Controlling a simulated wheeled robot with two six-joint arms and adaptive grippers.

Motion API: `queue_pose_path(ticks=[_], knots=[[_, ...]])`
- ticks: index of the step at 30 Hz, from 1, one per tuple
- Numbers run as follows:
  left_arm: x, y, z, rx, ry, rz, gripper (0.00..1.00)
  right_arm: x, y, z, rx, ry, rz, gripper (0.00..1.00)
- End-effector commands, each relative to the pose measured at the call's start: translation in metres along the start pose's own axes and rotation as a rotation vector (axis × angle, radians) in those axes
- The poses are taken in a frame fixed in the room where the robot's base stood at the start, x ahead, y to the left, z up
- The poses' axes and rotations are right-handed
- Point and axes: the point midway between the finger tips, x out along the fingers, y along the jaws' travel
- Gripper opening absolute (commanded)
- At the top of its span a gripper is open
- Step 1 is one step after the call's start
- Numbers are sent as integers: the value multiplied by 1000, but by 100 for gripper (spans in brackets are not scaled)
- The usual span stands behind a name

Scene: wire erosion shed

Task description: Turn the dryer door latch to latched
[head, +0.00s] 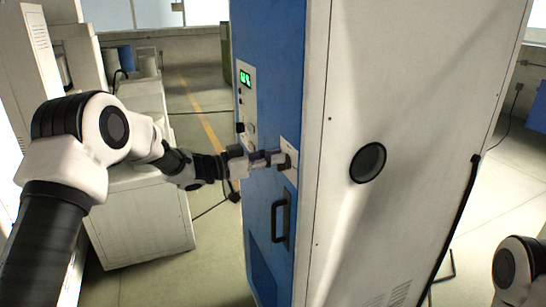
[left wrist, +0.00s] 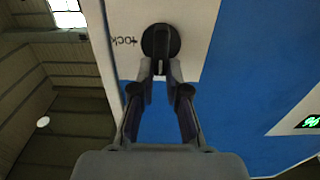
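The dryer is a tall cabinet with a blue front (head: 270,60) and a white side. Its door latch is a round black knob (left wrist: 160,38) with a narrow raised grip, on a white plate (head: 290,149) near the front's right edge. In the left wrist view, lettering like "lock" stands upside down left of the knob. My left gripper (head: 279,159) reaches the plate from the left. In the left wrist view its fingertips (left wrist: 160,72) close in on both sides of the knob's grip, partly hiding it. My right gripper is out of view.
A black door handle (head: 281,217) sits below the latch plate. A control panel with a green display (head: 245,78) is up and left. A round black port (head: 368,162) is on the white side. A white cabinet (head: 143,220) stands left, under my left arm.

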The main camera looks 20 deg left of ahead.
Motion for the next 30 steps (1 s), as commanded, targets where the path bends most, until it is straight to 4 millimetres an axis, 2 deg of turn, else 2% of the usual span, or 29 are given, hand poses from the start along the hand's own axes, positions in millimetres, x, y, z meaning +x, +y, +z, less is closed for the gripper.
queue_pose_path(ticks=[14, 20, 30], knots=[[0, 0, 1, 50, 2, -1, 0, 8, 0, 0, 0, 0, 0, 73], [0, 3, 3, 158, 2, -2, 0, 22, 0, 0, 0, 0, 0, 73], [0, 9, 6, 455, 4, -3, 0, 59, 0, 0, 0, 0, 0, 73]])
